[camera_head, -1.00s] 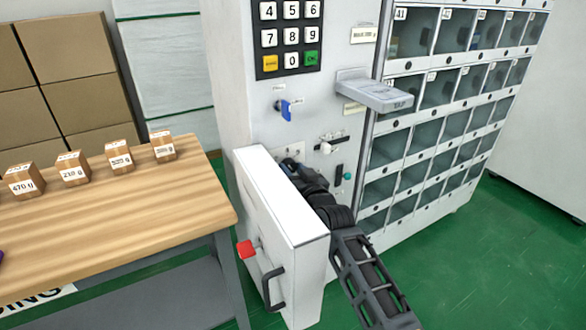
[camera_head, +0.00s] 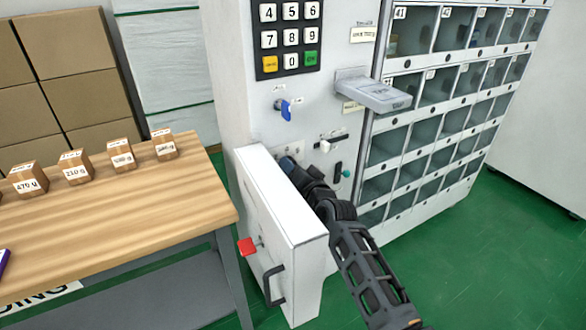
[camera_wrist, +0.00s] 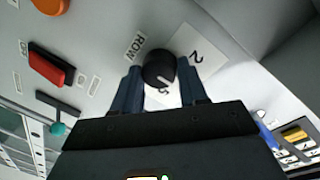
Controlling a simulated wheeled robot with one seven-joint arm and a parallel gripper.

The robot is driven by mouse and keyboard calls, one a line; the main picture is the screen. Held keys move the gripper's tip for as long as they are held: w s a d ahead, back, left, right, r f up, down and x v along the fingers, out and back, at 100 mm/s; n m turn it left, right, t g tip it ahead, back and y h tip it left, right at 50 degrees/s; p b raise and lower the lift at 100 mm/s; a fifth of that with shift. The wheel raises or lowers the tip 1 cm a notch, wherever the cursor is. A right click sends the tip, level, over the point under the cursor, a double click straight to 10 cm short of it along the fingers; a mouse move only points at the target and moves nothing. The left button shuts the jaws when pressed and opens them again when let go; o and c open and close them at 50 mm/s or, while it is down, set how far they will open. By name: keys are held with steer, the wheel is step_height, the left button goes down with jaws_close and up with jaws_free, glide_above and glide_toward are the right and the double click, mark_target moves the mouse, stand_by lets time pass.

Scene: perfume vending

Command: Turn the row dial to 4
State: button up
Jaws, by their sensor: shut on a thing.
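The row dial (camera_wrist: 158,68) is a round black knob on the machine's grey-white panel in the wrist view. The printed word ROW is beside it, with a white number label around it. A 2 is readable, and another digit, perhaps a 5, is partly covered. My gripper (camera_wrist: 159,74) has its two blue fingers on either side of the knob and is shut on it. I cannot tell which number the dial points to. In the head view my gripper (camera_head: 290,164) reaches behind the open white door, and the dial cannot be made out there.
The open white door (camera_head: 270,210) stands close to the left of my arm. A grey shelf (camera_head: 372,90) juts out above. A blue key (camera_head: 285,108) is higher on the panel. A wooden table (camera_head: 110,220) with several small boxes is at left.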

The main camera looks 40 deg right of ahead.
stand_by(0.3)
steer(key=o, duration=1.1)
steer(key=shift+c, duration=0.2)
steer(key=v, duration=0.7)
steer(key=shift+s, duration=0.4)
steer(key=shift+a, duration=0.1)
